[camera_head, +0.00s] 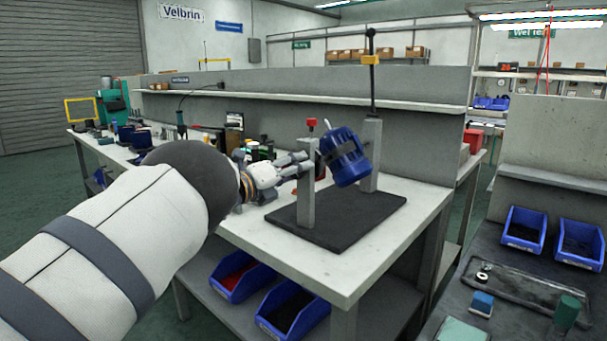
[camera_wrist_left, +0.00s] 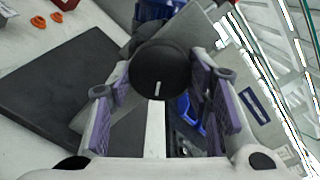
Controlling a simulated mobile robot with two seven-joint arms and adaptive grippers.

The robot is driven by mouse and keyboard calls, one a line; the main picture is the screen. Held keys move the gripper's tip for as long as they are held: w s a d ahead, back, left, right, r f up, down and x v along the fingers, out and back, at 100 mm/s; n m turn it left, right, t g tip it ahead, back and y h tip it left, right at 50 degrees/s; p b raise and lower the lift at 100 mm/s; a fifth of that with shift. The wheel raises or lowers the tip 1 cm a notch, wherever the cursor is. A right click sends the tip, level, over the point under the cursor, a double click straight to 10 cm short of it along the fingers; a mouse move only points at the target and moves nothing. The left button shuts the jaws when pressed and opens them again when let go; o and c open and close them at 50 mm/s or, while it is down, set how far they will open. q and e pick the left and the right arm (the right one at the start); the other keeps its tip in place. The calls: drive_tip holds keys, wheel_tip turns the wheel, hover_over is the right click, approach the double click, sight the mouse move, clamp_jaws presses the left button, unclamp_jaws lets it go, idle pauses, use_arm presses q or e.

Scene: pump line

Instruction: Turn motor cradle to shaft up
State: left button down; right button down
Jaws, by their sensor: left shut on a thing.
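The blue motor (camera_head: 347,160) hangs tilted between two grey posts of the cradle (camera_head: 306,200), on a dark base plate (camera_head: 345,228). A dark band crosses the motor. My left gripper (camera_head: 298,164) is at the left post's upper part, on the side away from the motor. In the left wrist view, a round black knob (camera_wrist_left: 160,70) with a white mark lies between the pads of my left gripper (camera_wrist_left: 163,90), which is shut on it. Part of the motor (camera_wrist_left: 158,10) shows behind the knob. My right gripper is out of view.
The cradle stands on a white bench (camera_head: 415,198). Small items crowd the bench at left. Blue bins (camera_head: 292,312) sit on the shelf below; more bins (camera_head: 524,228) stand at right.

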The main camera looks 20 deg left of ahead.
use_arm(q)
drive_tip(key=shift+a+r+m+b, duration=0.1)
drive_tip(key=shift+m+b, duration=0.25)
drive_tip(key=shift+m, duration=1.4)
drive_tip(key=shift+r+m+b, duration=0.1)
drive_tip(key=shift+m+b, duration=0.2)
drive_tip(key=shift+m, duration=1.45)
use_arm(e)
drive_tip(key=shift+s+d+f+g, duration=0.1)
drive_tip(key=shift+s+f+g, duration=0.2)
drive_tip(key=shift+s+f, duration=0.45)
use_arm(q)
drive_tip(key=c, duration=0.8)
unclamp_jaws()
drive_tip(key=shift+f, duration=0.1)
